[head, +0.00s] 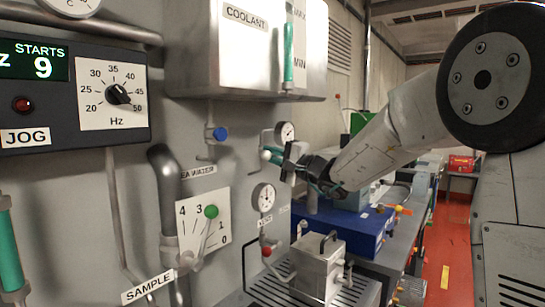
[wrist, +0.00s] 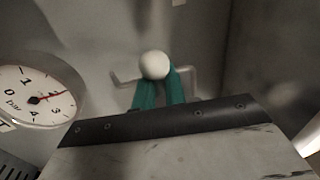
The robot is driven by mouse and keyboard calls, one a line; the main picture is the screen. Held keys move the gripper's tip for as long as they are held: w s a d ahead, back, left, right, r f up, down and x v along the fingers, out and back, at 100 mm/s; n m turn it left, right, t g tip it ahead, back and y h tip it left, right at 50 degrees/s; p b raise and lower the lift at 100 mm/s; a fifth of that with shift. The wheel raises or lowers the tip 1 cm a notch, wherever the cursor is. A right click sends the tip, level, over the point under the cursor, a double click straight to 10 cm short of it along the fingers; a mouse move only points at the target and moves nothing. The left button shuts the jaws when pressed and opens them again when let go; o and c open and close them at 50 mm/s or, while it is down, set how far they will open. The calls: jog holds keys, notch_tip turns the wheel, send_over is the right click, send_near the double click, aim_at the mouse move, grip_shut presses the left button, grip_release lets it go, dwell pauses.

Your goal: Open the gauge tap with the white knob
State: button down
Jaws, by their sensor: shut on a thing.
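The white knob (wrist: 154,65) of the gauge tap shows in the middle of the wrist view, on a pale bent lever against the grey wall. My gripper (wrist: 160,82) has its two teal fingers shut on the knob, which stands out past their tips. In the head view the white knob (head: 266,154) shows at the teal fingertips of my gripper (head: 273,156). A round gauge (head: 285,132) sits on the wall just above it. A gauge marked bar (wrist: 38,95) shows at the left of the wrist view. Its needle points right. Part of the lever is hidden by my fingers.
A blue-knobbed tap (head: 220,134) is up to the left. A second gauge (head: 264,197) and a red knob (head: 267,252) are below. A green-knobbed lever (head: 211,212) stands over a numbered plate. A metal box (head: 318,268) and a blue case (head: 345,231) stand on the bench below.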

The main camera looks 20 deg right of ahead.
jog(key=shift+s+a+f+m, duration=0.1)
jog(key=shift+a+f+m, duration=0.05)
jog(key=shift+a+m, duration=0.15)
jog(key=c, duration=1.4)
grip_release()
jog(key=shift+s+a, duration=0.1)
jog(key=shift+a, duration=0.1)
jog(key=shift+d+r, duration=0.2)
jog(key=shift+d, duration=0.15)
jog(key=v, duration=0.7)
jog(key=shift+s+d, duration=0.25)
jog(key=shift+d, duration=0.05)
jog(key=shift+f, duration=0.15)
